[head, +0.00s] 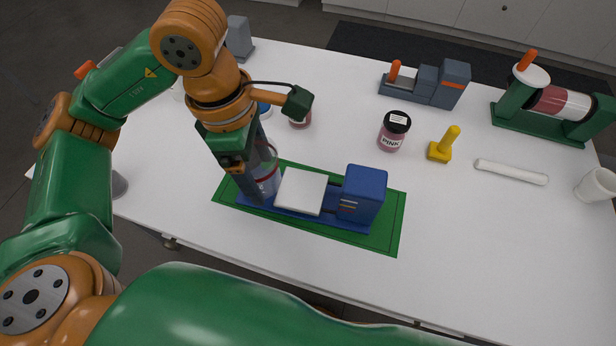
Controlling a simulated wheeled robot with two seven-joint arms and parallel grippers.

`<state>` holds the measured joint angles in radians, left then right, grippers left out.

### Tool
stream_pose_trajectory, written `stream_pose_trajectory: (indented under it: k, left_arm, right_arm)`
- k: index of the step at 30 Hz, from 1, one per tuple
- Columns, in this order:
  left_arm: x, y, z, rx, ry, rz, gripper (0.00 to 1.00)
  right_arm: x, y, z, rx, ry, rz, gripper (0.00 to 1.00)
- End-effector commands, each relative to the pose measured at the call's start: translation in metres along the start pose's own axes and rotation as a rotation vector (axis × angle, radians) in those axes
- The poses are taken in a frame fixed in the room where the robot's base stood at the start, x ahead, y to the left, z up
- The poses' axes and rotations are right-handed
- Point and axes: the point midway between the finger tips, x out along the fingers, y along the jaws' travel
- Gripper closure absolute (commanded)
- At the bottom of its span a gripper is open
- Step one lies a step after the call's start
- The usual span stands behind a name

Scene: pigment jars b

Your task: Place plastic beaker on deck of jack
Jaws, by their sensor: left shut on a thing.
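The plastic beaker (267,176) is clear with a red line around it. My left gripper (256,180) is shut on it, fingers pointing down, and partly hides it. The jack is a blue device with a square white deck (302,190) and a blue block (361,192) at its right end. The beaker is just left of the deck in the picture, over the left end of the jack's blue base. I cannot tell its exact height. The deck is bare. My right gripper is not in view.
The jack stands on a green mat (389,235) near the table's front edge. Behind are a pink jar (392,132), a yellow tool (442,145), a white rod (511,172) and a grey device with an orange knob (427,84). A green roller machine (555,106) stands far right.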

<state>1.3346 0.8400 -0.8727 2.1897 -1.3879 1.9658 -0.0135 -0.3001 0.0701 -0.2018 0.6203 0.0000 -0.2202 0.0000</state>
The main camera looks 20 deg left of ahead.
Motion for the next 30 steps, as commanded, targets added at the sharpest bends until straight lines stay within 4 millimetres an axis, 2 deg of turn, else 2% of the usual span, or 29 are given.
stream_pose_trajectory:
  k: [3,9,14,18,29,30]
  left_arm:
    - [0.015,0.017,0.022,0.0,0.002,-0.006,0.7]
    - [0.059,0.037,0.041,-0.001,0.001,-0.004,0.7]
    - [0.08,0.046,0.05,-0.002,0.003,-0.003,0.7]
    - [0.103,0.045,0.046,-0.002,0.003,-0.002,0.7]
    - [0.111,0.046,0.045,-0.001,0.0,0.002,0.7]
    - [0.111,0.046,0.045,-0.001,0.0,0.002,0.14]
  right_arm:
    - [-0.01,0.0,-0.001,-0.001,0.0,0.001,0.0]
    - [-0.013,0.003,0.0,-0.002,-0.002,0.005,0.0]
    - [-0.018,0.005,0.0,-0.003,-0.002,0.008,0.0]
    - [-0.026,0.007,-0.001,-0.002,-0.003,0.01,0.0]
    - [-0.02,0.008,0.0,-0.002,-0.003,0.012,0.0]
    - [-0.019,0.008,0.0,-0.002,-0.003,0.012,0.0]
